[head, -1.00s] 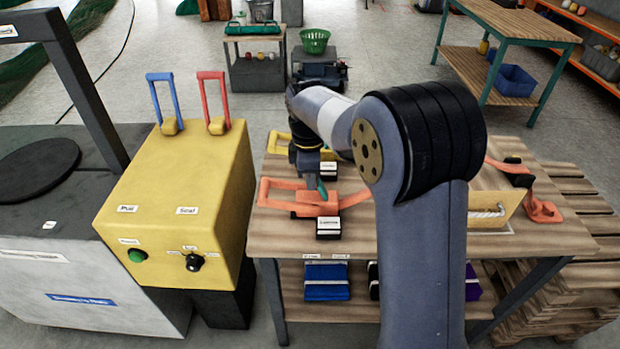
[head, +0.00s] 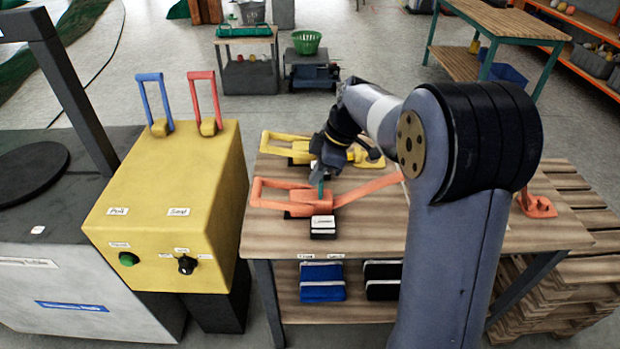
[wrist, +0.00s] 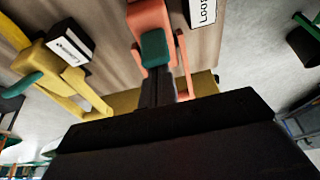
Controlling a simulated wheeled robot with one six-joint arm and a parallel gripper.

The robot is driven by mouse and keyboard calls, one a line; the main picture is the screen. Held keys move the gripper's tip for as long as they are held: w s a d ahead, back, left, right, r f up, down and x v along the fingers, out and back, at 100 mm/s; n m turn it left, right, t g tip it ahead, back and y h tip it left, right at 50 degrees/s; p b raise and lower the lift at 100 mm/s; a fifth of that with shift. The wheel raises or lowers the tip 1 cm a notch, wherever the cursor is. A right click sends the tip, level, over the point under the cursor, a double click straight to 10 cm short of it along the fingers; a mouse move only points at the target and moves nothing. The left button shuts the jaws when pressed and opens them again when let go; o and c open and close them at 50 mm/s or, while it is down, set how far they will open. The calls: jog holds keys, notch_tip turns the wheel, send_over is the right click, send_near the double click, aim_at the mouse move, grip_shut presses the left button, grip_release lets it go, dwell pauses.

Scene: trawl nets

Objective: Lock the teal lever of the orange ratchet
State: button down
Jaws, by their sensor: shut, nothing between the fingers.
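The orange ratchet (head: 305,204) lies on the wooden table, its orange handle loop to the left and an orange strap to the right. Its small teal lever (head: 320,189) stands at the ratchet's middle; it also shows in the wrist view (wrist: 153,47) against the orange body (wrist: 148,17). My gripper (head: 318,177) is shut and empty, tilted, with its tips right at the teal lever. In the wrist view the dark fingers (wrist: 157,88) end next to the lever, and I cannot tell whether they touch it. The lever's far side is partly hidden.
A yellow ratchet (head: 287,148) lies just behind the orange one; it also shows in the wrist view (wrist: 45,66). A labelled black block (head: 323,227) sits in front. The yellow control box (head: 165,190) stands left of the table. My arm hides the table's right part.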

jog(key=shift+d+f+y+b, duration=0.2)
jog(key=shift+d+y+b, duration=0.65)
jog(key=shift+y+b, duration=0.3)
jog(key=shift+a+r+p, duration=0.15)
jog(key=shift+r+p, duration=0.05)
jog(key=shift+p, duration=0.15)
jog(key=shift+r, duration=0.15)
jog(key=shift+r+p, duration=0.5)
jog(key=shift+r, duration=0.2)
